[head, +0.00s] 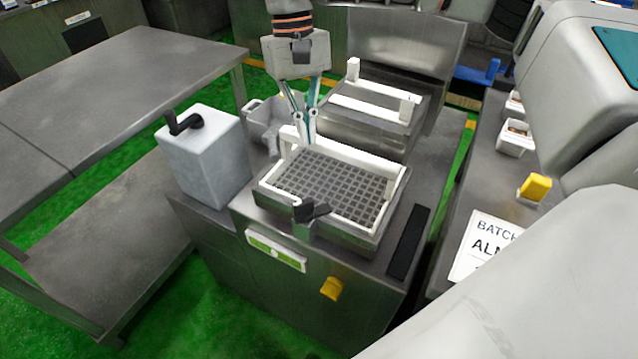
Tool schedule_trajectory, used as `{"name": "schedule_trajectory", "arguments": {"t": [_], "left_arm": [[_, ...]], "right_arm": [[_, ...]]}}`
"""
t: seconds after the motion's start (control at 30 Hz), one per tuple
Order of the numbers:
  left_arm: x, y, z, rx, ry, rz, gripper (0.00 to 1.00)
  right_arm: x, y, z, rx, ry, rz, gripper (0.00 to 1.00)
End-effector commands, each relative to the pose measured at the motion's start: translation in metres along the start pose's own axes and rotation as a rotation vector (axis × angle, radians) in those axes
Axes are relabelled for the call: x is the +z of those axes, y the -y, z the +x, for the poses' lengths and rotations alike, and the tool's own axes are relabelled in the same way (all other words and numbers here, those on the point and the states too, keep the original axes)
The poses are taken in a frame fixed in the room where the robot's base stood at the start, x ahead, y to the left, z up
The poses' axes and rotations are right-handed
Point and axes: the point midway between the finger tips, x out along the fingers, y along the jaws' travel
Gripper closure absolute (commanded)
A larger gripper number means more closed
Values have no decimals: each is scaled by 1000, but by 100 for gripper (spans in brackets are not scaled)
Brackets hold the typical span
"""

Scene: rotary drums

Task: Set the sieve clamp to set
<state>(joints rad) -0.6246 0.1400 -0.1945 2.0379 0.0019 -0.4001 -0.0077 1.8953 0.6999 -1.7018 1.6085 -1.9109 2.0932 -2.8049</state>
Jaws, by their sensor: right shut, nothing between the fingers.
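The sieve (326,189) is a grey tray with a dark grid and a white frame, on top of a grey steel cabinet. A dark lever (312,210) that looks like its clamp sits on a small block at the sieve's front edge; its setting cannot be read from here. My right gripper (310,137) points down at the back left of the sieve, by the white frame bar. Its fingers are shut and empty, away from the dark lever. Whether they touch the bar cannot be told. My left gripper is not in view.
A grey box with a black spout (207,158) stands left of the sieve. A second tray with white bars (376,104) is behind it. A yellow knob (332,288) and a green-edged label (276,251) are on the cabinet front. A bare steel table (110,85) is left.

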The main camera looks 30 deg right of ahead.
Motion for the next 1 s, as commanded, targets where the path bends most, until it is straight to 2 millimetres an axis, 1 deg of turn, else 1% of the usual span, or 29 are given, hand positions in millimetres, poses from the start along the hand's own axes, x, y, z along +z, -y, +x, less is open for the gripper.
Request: {"name": "schedule_trajectory", "arguments": {"t": [0.13,0.27,0.5,0.67,0.7,0.83,1.0], "left_arm": [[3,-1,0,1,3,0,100],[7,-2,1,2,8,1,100],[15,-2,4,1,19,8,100],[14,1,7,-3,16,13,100],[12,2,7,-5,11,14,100],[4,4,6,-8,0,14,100],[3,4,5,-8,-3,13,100]], "right_arm": [[0,0,7,1,3,0,100],[0,0,25,1,6,-1,100],[0,0,73,1,9,-1,100],[1,0,103,0,7,0,100],[4,0,106,0,5,-2,100],[22,0,105,-1,0,-2,100],[36,0,109,0,1,-1,100]]}}
